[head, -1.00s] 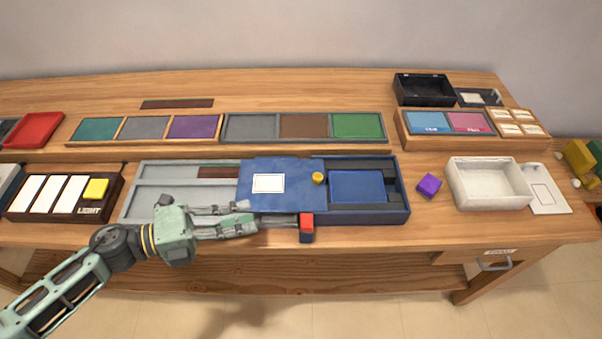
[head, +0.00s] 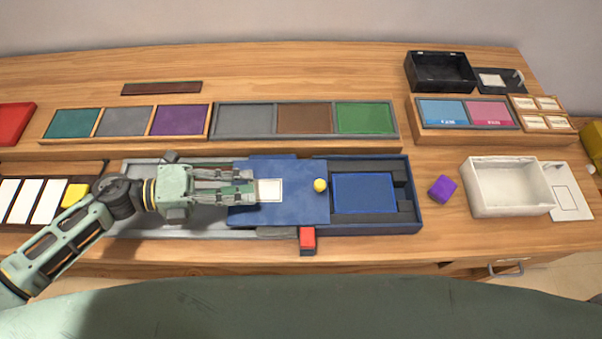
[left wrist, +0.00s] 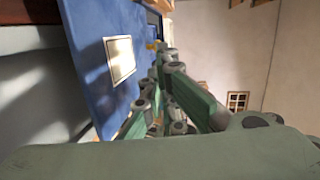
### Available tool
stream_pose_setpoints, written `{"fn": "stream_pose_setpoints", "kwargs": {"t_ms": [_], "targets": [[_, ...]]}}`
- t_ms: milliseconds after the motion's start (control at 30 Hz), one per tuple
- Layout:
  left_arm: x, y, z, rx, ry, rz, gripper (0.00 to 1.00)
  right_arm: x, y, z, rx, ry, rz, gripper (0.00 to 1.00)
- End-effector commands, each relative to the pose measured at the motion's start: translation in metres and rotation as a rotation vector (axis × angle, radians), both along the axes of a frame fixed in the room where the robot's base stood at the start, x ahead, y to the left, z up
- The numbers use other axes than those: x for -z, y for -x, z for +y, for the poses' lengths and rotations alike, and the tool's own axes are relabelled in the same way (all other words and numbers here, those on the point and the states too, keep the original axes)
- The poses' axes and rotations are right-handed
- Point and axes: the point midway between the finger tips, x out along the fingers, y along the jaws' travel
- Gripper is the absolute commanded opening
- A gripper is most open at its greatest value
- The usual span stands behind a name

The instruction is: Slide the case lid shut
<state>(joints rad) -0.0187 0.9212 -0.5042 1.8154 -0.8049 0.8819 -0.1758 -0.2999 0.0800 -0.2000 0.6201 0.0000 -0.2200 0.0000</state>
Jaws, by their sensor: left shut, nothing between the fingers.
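The blue case lid (head: 300,205) is a flat panel with a white label (head: 269,190) and a yellow knob (head: 320,185). It lies partly over the dark blue case (head: 415,215), whose right part is uncovered and shows a lighter blue panel (head: 362,193). My left gripper (head: 256,188) is shut and empty, over the lid's left part beside the label. In the left wrist view the lid (left wrist: 88,45) and its label (left wrist: 120,58) are beside the fingers (left wrist: 160,62); contact cannot be told. My right gripper is not in view.
A red block (head: 307,238) sits at the case's front edge. A purple cube (head: 443,189) and a white open box (head: 507,187) stand to the right. Coloured trays (head: 305,142) line the back. A grey tray (head: 140,222) lies under my left arm.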

Motion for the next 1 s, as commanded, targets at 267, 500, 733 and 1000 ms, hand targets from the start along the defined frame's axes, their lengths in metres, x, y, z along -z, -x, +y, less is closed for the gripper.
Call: {"fn": "stream_pose_setpoints", "kwargs": {"t_ms": [267,500,733,1000], "targets": [[0.004,-0.010,-0.058,0.000,0.005,-0.002,0.00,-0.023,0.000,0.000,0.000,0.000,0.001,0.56],[0.012,-0.016,-0.101,0.000,0.004,-0.001,0.00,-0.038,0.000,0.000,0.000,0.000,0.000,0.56],[0.019,-0.019,-0.120,0.000,0.001,-0.002,0.00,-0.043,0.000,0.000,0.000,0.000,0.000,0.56],[0.021,-0.019,-0.122,-0.001,0.000,-0.002,0.00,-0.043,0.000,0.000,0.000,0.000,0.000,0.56]]}}
